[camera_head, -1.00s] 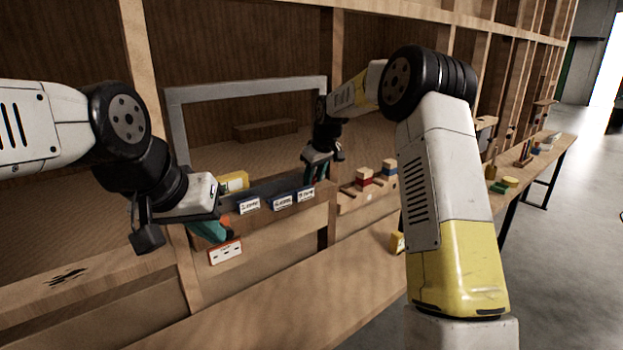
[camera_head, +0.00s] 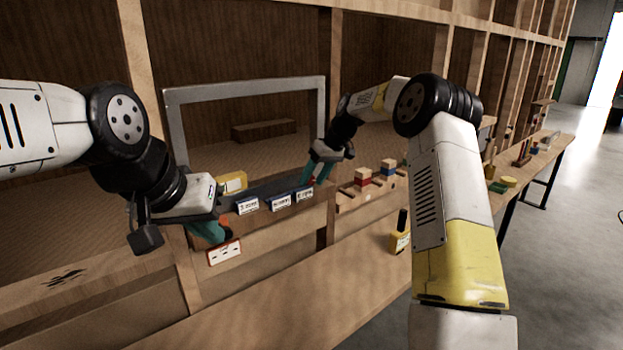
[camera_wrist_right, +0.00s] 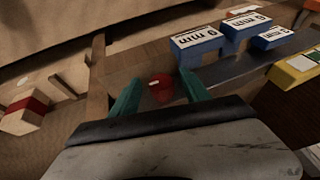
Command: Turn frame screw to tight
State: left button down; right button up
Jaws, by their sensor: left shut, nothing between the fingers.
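A grey frame (camera_head: 245,90) stands against the wooden wall in the head view. A red knob (camera_wrist_right: 160,88), which looks like the frame screw, shows in the right wrist view at the end of a grey bar (camera_wrist_right: 240,72). My right gripper (camera_head: 318,174) is at the frame's lower right corner. In the right wrist view its teal fingers (camera_wrist_right: 158,92) are apart, with the red knob between and beyond their tips; contact cannot be told. My left gripper (camera_head: 212,233) is shut and empty near the frame's lower left, beside a small orange-red part (camera_head: 226,222). The knob's turn position is unclear.
Several blue blocks with white labels (camera_head: 282,202) sit along the bar. A yellow box (camera_head: 232,182) lies at its left end. Wooden blocks with red bands (camera_head: 362,181) stand to the right. A yellow block with a black handle (camera_head: 400,238) is on the bench (camera_head: 300,290).

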jog(key=v, duration=0.7)
jog(key=shift+d+r, duration=0.25)
jog(key=shift+r, duration=0.1)
jog(key=shift+w+a+f+t+h, duration=0.15)
jog(key=shift+a+f+t+h, duration=0.4)
jog(key=shift+f, duration=0.6)
jog(key=shift+w+a+f+t+h, duration=0.15)
jog(key=shift+a+f+t+h, duration=0.15)
jog(key=shift+a+f+h, duration=0.65)
jog(key=shift+w+a+f+t+h, duration=0.15)
jog(key=shift+a+f+t+h, duration=0.3)
jog(key=shift+f, duration=0.85)
jog(key=shift+a, duration=0.1)
